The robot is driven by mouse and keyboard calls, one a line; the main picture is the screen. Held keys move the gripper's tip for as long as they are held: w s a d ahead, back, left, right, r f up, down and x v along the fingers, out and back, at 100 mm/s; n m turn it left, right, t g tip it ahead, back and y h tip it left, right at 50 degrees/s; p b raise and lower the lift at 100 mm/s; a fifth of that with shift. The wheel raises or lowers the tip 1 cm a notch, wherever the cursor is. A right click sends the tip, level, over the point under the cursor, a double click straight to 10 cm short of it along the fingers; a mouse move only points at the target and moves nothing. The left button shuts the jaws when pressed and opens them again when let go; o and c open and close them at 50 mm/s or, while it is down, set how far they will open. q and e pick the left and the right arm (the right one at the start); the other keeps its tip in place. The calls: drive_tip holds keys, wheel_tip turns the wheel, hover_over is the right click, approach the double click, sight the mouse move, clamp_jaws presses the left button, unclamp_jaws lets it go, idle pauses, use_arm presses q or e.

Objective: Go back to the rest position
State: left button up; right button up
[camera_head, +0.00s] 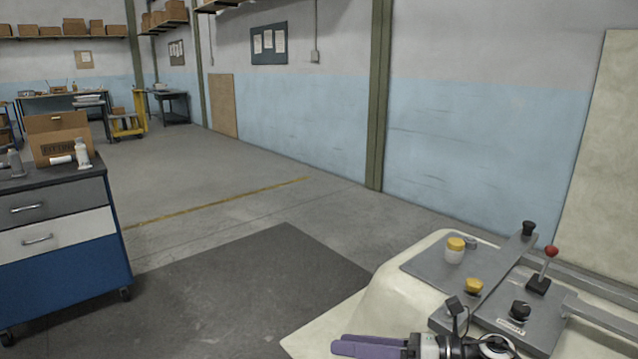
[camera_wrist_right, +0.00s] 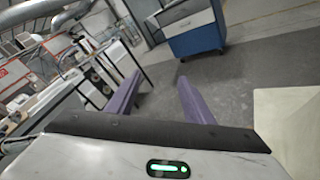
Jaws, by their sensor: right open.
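My right gripper (camera_head: 369,346) shows at the bottom of the head view, with purple fingers pointing left. It is in front of the cream bathtub shell (camera_head: 385,296), near its lower edge. In the right wrist view my right gripper (camera_wrist_right: 157,92) has its two purple fingers spread wide apart. Nothing is between them, so it is open and empty. My left gripper is in neither view.
A grey fixture plate (camera_head: 425,262) with yellow knobs and a red-knobbed lever (camera_head: 551,251) lies on the shell, close to my right arm. A blue drawer cart (camera_head: 65,250) stands at left, also in the wrist view (camera_wrist_right: 195,40). The floor between is clear.

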drive_tip(key=s+d+f+n+t+h, duration=0.1)
drive_tip(key=s+d+f+n+h, duration=0.2)
drive_tip(key=s+f+n, duration=0.5)
drive_tip(key=s+d+f+n+t+h, duration=0.1)
drive_tip(key=s+d+f+n+h, duration=0.2)
drive_tip(key=s+f+n+h, duration=0.2)
drive_tip(key=s+d+f+n+t+h, duration=0.1)
drive_tip(key=s+d+f+n+h, duration=0.2)
drive_tip(key=s+f+n, duration=0.8)
drive_tip(key=s+n+h, duration=0.2)
drive_tip(key=s+n, duration=0.1)
drive_tip(key=n, duration=0.4)
drive_tip(key=shift+s+d+t, duration=0.2)
drive_tip(key=shift+t, duration=0.2)
drive_tip(key=shift+f, duration=0.1)
drive_tip(key=shift+c, duration=0.4)
